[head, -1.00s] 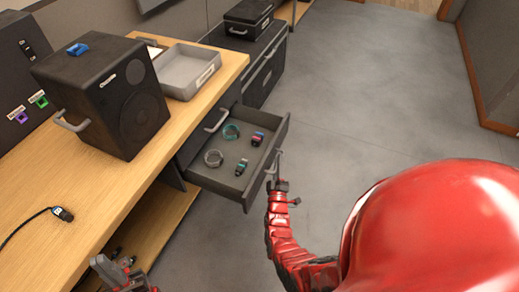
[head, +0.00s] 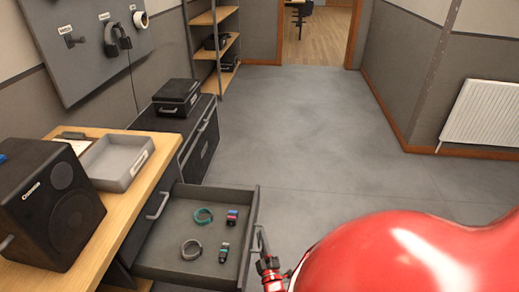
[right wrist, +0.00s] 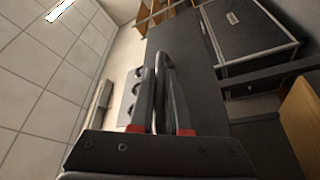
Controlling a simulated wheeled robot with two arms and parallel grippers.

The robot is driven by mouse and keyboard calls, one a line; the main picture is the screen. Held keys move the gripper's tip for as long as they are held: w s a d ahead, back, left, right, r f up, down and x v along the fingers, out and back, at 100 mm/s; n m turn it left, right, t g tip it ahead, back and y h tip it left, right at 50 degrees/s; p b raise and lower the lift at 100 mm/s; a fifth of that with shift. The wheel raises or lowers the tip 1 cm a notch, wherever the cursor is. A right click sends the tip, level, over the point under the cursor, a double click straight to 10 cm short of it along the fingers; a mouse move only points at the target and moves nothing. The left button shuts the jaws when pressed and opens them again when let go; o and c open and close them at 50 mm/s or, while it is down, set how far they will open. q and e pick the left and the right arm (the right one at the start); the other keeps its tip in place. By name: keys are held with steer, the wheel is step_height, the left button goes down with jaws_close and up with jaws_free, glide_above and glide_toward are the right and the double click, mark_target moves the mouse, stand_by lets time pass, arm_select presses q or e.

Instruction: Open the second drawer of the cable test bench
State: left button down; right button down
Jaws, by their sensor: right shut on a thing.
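The cable test bench (head: 98,262) stands at the left of the head view, with a wooden top. A grey drawer (head: 172,232) sticks far out of it, below a shut drawer's handle (head: 157,205). In the open drawer lie a teal ring (head: 203,217), a grey ring (head: 190,250) and two small connectors (head: 231,217) (head: 224,253). My right gripper (head: 267,264) is at the drawer's front, shut on its handle (head: 262,240). The right wrist view shows the handle bar (right wrist: 165,75) between the fingers (right wrist: 160,128). My left gripper is out of view.
On the bench top are a black speaker (head: 48,215) and a grey tray (head: 118,160). A black case (head: 176,98) sits on a dark cabinet (head: 203,145) beyond the drawer. The floor (head: 320,135) ahead and right is clear.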

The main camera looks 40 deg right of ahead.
steer(key=c, duration=1.2)
jaws_free()
steer(key=shift+o, duration=0.2)
steer(key=v, duration=1.7)
steer(key=shift+a, duration=0.15)
steer(key=shift+s, duration=0.15)
